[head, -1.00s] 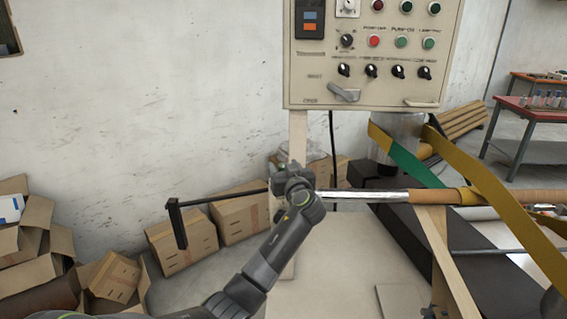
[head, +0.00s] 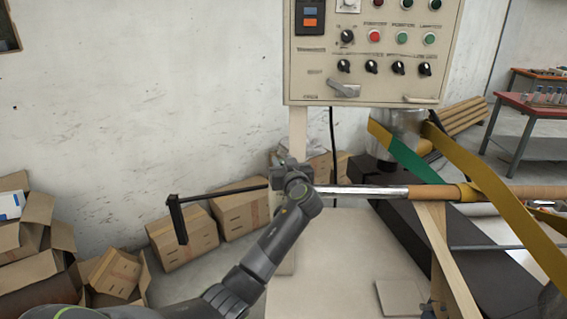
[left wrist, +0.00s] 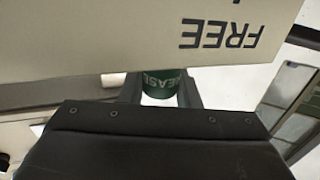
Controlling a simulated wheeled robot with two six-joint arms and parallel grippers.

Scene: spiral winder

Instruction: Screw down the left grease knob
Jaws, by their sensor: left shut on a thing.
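The left grease knob (left wrist: 160,82) is a green cylinder with white lettering, partly readable as "EASE", in the left wrist view. It sits between the two dark fingers of my left gripper (left wrist: 160,92), which is shut on it. In the head view my left gripper (head: 290,174) is at the left end of the shiny metal shaft (head: 360,191), and its own body hides the knob there. A pale panel (left wrist: 100,40) marked "FREE" covers the upper part of the left wrist view, upside down. My right gripper is not clearly seen.
A control box (head: 372,70) with knobs and buttons hangs above the shaft. A black crank arm (head: 177,218) sticks out to the left. Yellow belt (head: 490,190) wraps the brown roll (head: 435,192) at right. Cardboard boxes (head: 180,240) stand behind on the floor.

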